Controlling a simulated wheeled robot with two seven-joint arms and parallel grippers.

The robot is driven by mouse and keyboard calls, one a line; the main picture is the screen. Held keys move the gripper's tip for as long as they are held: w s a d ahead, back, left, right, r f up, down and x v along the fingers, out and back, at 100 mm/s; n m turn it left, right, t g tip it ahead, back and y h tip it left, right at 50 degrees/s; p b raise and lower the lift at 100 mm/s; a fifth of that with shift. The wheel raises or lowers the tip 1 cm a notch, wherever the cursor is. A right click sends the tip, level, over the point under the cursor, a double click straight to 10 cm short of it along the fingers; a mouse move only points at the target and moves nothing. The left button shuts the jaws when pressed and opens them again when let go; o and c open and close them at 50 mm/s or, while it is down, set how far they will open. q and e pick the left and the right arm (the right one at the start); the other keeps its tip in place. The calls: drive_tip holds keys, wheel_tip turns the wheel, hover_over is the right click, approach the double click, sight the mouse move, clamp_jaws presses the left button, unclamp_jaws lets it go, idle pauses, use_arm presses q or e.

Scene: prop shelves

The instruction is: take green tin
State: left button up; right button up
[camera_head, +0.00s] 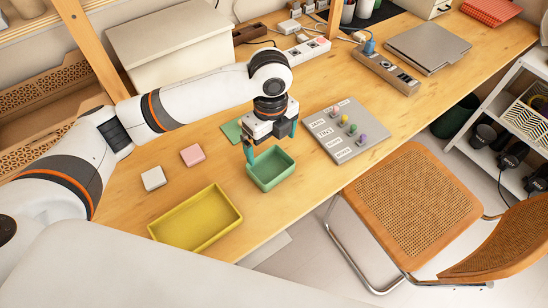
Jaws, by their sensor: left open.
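The green tin (281,176) is an open, rectangular, empty-looking box on the wooden table, close to its front edge. My left gripper (271,145) comes down from above at the tin's back side. Its fingers are spread apart with nothing visible between them. One finger is close to the tin's back left corner; I cannot tell whether it touches. My right gripper is not in view.
A yellow tray (196,222) lies to the left, with a white block (153,178) and a pink block (192,155) behind it. A grey board (347,133) with coloured pegs stands right of the tin. A woven chair (412,200) stands at the table's front.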

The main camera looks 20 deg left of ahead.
sight(271, 171)
use_arm(q)
drive_tip(key=f, duration=0.4)
drive_tip(key=shift+s, duration=0.2)
drive_tip(key=shift+w+f, duration=0.1)
drive_tip(key=shift+f, duration=0.15)
wheel_tip(271, 171, down, 4)
drive_tip(key=shift+a+f, duration=0.1)
drive_tip(key=shift+a, duration=0.05)
drive_tip(key=shift+f, duration=0.5)
drive_tip(key=shift+w, duration=0.1)
drive_tip(key=c, duration=0.7)
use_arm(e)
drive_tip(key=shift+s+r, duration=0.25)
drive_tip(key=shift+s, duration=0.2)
